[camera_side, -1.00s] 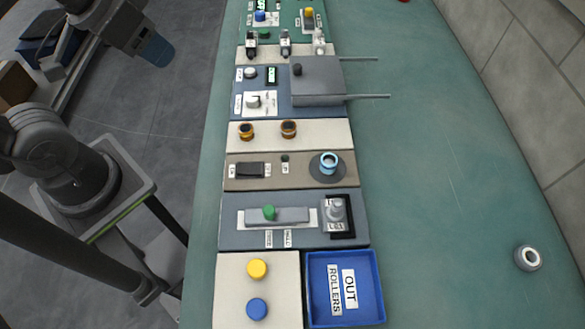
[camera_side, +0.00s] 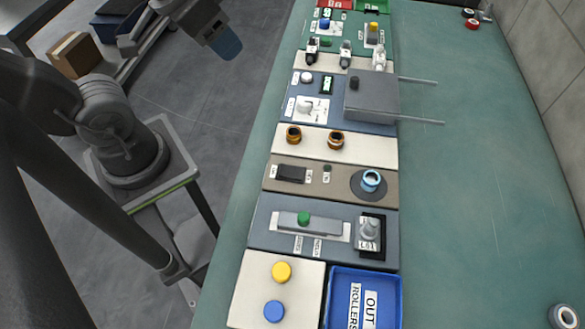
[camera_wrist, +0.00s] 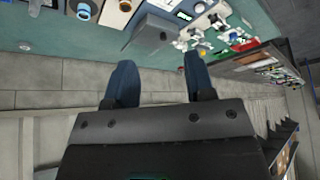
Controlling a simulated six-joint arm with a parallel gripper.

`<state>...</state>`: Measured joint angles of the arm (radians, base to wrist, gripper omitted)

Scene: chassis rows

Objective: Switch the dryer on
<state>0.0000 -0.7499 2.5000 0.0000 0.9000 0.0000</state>
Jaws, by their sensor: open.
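No readable label marks which station is the dryer. A brown panel (camera_side: 318,191) holds a black rocker switch (camera_side: 291,174) with a small label at each end, a small dark green lamp (camera_side: 327,168) and a blue ring (camera_side: 371,179) on a dark round plate. A blue-grey panel (camera_side: 327,112) beyond it carries a white knob (camera_side: 306,107) and a grey box (camera_side: 372,97) with two rods. My gripper (camera_side: 225,43) hangs left of the bench, apart from the panels. In the wrist view my gripper (camera_wrist: 161,80) has its two blue fingers apart, with nothing between them.
A cream panel with two orange-and-black rings (camera_side: 336,140) lies between these panels. Nearer are a panel with a green-knobbed slider (camera_side: 304,219), yellow and blue buttons (camera_side: 281,271), and a blue tray (camera_side: 395,293). The green bench (camera_side: 460,180) is mostly clear to the right.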

